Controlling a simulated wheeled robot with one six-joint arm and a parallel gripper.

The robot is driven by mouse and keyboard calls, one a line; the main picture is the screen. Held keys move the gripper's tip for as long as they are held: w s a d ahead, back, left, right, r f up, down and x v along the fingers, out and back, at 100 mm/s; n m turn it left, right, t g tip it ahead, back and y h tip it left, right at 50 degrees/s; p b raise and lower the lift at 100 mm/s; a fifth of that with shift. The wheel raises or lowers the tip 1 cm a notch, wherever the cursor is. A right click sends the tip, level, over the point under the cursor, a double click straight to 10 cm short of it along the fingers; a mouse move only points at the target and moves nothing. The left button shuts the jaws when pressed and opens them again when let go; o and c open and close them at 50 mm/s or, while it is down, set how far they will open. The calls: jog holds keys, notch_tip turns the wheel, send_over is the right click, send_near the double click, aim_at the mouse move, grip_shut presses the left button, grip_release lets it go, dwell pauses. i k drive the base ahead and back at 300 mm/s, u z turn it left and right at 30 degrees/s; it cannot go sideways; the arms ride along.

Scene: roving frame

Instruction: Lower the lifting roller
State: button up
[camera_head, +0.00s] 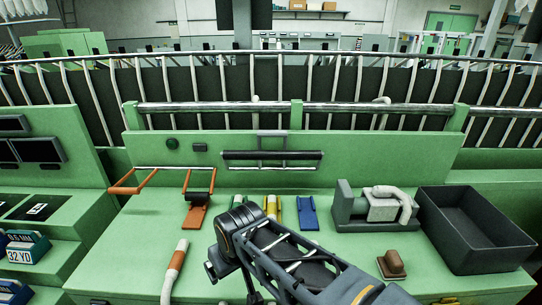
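A black roller bar (262,155) in a thin metal frame lies level across the front of the green upright panel; it looks like the lifting roller. A metal loop handle (271,134) stands above it. A smaller dark roller with an orange handle and plate (196,215) sits on the green deck to the left. My arm (290,250) reaches in from the lower right, and its black joint is in front of the deck, below the roller bar in the picture. My gripper's fingertips cannot be made out; dark parts show below the joint.
The green deck (130,250) holds yellow (272,207) and blue (308,213) parts, a grey motor-like unit (375,208), a brown block (391,265) and an empty black bin (475,228). An orange-and-white stick (175,268) is at front left. Metal rails (300,107) run behind.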

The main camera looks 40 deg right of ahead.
aim_at(283, 155)
jog(key=k, duration=0.8)
jog(key=u, duration=1.1)
jog(key=i, duration=0.45)
jog(key=z, duration=2.25)
jog(key=i, duration=0.5)
jog(key=z, duration=0.1)
